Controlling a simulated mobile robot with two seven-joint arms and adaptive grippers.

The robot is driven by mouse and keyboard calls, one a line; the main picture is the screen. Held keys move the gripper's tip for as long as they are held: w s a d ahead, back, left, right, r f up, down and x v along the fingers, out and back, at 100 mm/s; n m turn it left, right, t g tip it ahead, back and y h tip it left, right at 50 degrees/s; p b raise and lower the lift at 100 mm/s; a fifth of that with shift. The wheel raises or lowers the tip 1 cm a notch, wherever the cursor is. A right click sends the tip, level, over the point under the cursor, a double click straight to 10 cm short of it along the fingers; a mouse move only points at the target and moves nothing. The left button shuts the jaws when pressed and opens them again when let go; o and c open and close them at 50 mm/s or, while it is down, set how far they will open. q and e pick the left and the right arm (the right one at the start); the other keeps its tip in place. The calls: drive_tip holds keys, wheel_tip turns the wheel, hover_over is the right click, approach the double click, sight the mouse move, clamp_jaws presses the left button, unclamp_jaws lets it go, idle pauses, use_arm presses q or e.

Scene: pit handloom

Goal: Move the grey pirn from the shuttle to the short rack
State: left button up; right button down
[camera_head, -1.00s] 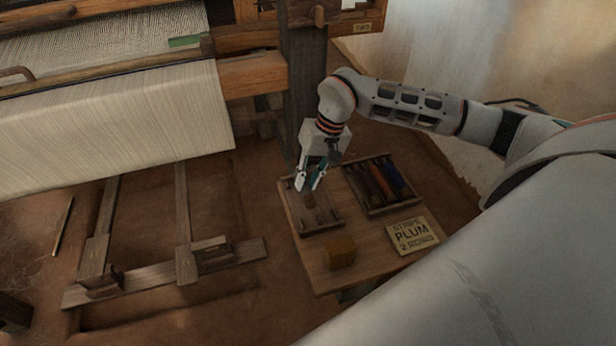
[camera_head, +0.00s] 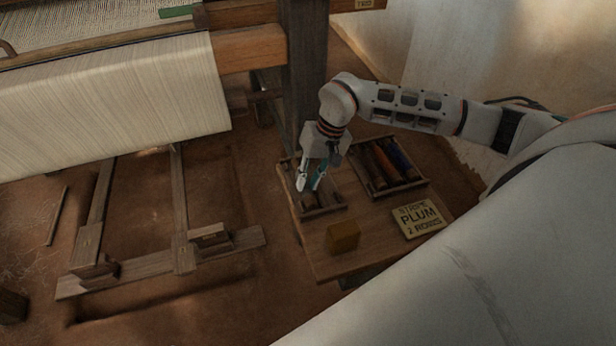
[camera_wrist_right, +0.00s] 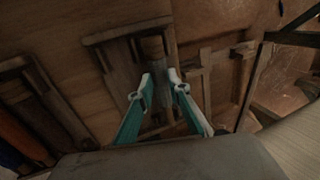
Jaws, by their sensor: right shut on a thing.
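My right gripper (camera_head: 310,184) is over the smaller, left-hand rack (camera_head: 326,211) on the low wooden board, which looks like the short rack. In the right wrist view, its two teal fingers with pale tips (camera_wrist_right: 159,82) close around a grey-brown cylinder, seemingly the grey pirn (camera_wrist_right: 153,46). The pirn lies low at the frame of the rack (camera_wrist_right: 125,33); I cannot tell whether it rests on the rack. In the head view the gripper mostly hides it. I cannot make out the shuttle. My left gripper is not in view.
A larger rack (camera_head: 399,187) with brown, red and blue pirns stands just right of the gripper. A tan block (camera_head: 342,236) and a sign reading "STRIPE PLUM 2 ROWS" (camera_head: 418,219) are on the board (camera_head: 374,246). A dark loom post (camera_head: 304,75) rises close behind.

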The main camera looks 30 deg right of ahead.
idle(0.3)
drive_tip(key=c, duration=2.2)
unclamp_jaws()
drive_tip(key=o, duration=0.7)
drive_tip(key=shift+r, duration=0.15)
drive_tip(key=shift+r+p, duration=1.5)
drive_tip(key=shift+r, duration=0.7)
wheel_tip(320, 180, up, 3)
drive_tip(key=shift+r+p, duration=0.15)
drive_tip(key=shift+p, duration=1)
